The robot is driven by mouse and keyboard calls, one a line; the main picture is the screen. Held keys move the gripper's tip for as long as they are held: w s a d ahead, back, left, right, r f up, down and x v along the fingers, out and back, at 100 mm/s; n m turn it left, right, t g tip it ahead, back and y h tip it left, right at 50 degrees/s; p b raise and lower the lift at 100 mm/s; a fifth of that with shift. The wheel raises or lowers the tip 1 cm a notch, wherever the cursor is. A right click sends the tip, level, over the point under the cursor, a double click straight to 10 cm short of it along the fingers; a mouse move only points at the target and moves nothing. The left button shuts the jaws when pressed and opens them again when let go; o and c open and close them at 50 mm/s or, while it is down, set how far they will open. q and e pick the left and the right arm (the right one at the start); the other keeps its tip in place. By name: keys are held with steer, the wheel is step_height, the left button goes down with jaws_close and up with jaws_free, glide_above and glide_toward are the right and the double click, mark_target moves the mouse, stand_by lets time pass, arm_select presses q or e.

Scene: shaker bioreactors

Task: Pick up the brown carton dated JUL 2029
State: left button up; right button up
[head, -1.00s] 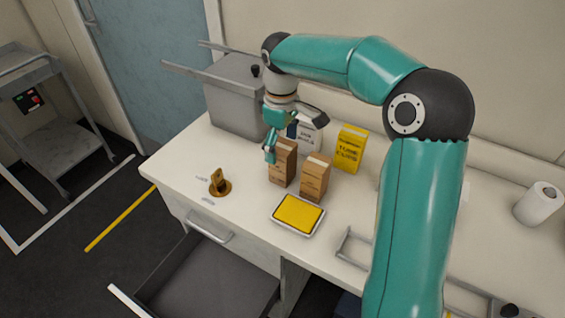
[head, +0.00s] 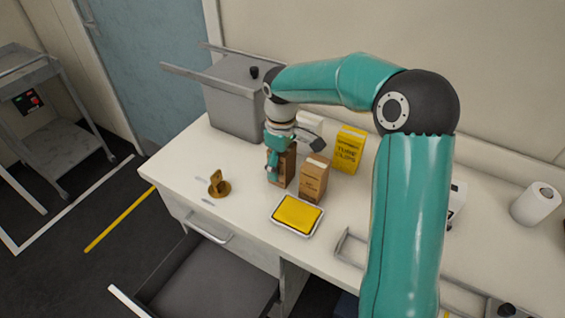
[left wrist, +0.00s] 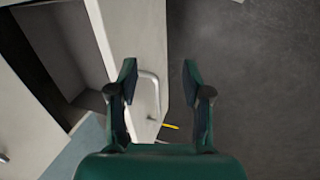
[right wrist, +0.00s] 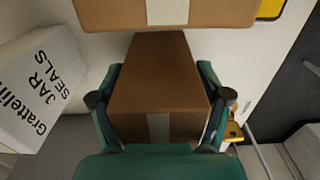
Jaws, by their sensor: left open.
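Two brown cartons stand on the white bench: a left one (head: 288,166) and a right one (head: 314,181). Their dates are too small to read. My right gripper (head: 281,163) is low over the left carton. In the right wrist view its fingers (right wrist: 160,72) are wide apart, one on each side of a brown carton (right wrist: 155,85) with a pale strip. I cannot tell whether they press on it. The other brown carton (right wrist: 110,14) is just beyond. My left gripper (left wrist: 159,68) is open and empty, above the drawer front and floor.
A yellow tube clips box (head: 349,150) and a white jar seals box (right wrist: 38,85) stand close by. A yellow-filled tray (head: 298,214), a brass-coloured piece (head: 219,184) and a grey tank (head: 235,105) are on the bench. A drawer (head: 215,285) hangs open below.

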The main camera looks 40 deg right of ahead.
steer(key=c, duration=0.6)
steer(key=shift+r, duration=0.1)
